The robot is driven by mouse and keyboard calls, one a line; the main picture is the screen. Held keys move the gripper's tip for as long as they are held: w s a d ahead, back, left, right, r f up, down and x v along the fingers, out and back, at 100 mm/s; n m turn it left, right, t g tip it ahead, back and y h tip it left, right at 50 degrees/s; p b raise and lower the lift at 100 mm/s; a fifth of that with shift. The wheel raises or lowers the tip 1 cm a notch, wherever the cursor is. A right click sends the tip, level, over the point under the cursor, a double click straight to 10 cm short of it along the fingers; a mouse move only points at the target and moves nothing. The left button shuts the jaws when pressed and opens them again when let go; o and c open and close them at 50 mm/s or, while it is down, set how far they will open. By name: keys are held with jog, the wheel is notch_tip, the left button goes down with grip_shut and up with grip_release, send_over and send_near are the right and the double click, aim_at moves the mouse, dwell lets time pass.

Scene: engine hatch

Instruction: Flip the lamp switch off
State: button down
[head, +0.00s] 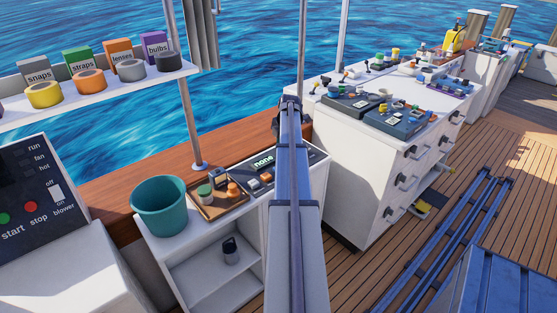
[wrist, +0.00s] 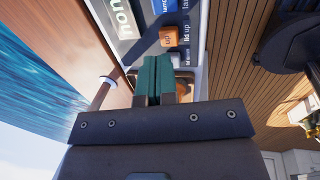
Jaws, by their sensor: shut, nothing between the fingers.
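The control panel (head: 311,157) with a "none" display (head: 264,161) stands left of my arm in the head view. In the wrist view, the display (wrist: 123,17) lies at the upper left. A blue control (wrist: 165,6) is at the top edge, beside a partly cut-off label that seems to read "lamp". An orange control (wrist: 169,37) sits nearer, by a "lid up" label. My gripper (wrist: 154,60) has teal fingers, shut together and empty, and appears in front of the panel near the orange control. Contact cannot be told. The switch's position is unclear.
A teal bucket (head: 159,207) and a wooden tray (head: 221,203) of small parts stand left of the panel. A blower panel (head: 35,190) is at far left. A white drawer cabinet (head: 365,185) stands right of my arm.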

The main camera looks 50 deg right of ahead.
jog(key=b+x, duration=1.3)
jog(key=x, duration=0.1)
jog(key=shift+r, duration=0.1)
